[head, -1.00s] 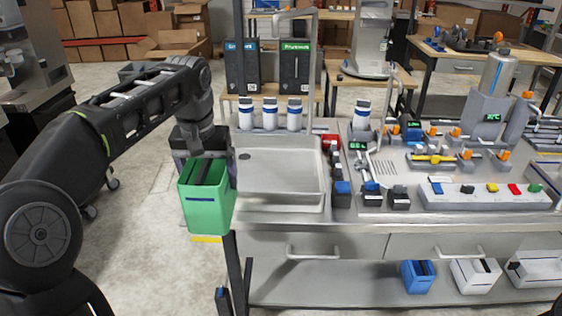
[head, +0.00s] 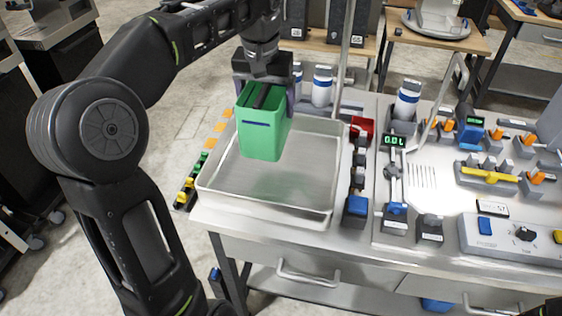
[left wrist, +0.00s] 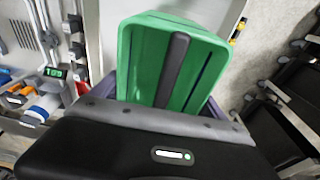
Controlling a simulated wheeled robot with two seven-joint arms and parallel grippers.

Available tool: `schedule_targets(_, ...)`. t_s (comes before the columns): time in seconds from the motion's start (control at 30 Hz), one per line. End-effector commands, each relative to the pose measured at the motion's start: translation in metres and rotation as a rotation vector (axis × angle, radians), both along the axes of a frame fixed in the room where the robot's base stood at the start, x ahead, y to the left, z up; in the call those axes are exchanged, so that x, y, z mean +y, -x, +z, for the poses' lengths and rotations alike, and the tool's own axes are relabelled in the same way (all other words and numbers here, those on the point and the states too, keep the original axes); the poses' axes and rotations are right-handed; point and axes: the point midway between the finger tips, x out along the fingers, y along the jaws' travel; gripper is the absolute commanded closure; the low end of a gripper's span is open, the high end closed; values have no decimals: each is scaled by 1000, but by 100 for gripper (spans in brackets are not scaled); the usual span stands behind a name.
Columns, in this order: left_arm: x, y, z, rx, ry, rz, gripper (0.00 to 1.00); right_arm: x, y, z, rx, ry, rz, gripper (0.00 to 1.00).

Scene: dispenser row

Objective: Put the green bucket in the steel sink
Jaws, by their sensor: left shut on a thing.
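The green bucket (head: 263,133) hangs upright over the steel sink (head: 303,196) in the head view, above its back left part. A faint green tint shows on the sink floor below it. My left gripper (head: 263,93) is shut on the bucket at its top, where a dark handle bar crosses the opening. In the left wrist view the bucket (left wrist: 200,59) fills the middle, its inside empty apart from the dark bar. Whether the bucket's base touches the sink floor is hard to tell.
White bottles (head: 322,86) stand behind the sink. A red box (head: 361,127) and small dark and blue items (head: 356,206) line its right side. A scale with a green display (head: 395,142) is farther right. The front of the sink is clear.

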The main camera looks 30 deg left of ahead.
Motion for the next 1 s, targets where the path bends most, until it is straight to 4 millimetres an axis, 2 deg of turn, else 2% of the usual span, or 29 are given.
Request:
schedule_targets(0.17, 0, 0, -4, 1, 0, 0, 66, 0, 0, 0, -1, 0, 0, 64)
schedule_targets(0.53, 0, 0, -60, 1, -1, -1, 66, 0, 0, 3, 0, 1, 0, 64)
schedule_targets(0.87, 0, 0, -63, 0, 0, 0, 66, 0, 0, 2, 0, 1, 0, 64)
schedule_targets(1.0, 0, 1, -77, 3, 1, 0, 66, 0, 0, 4, 1, 1, -1, 64)
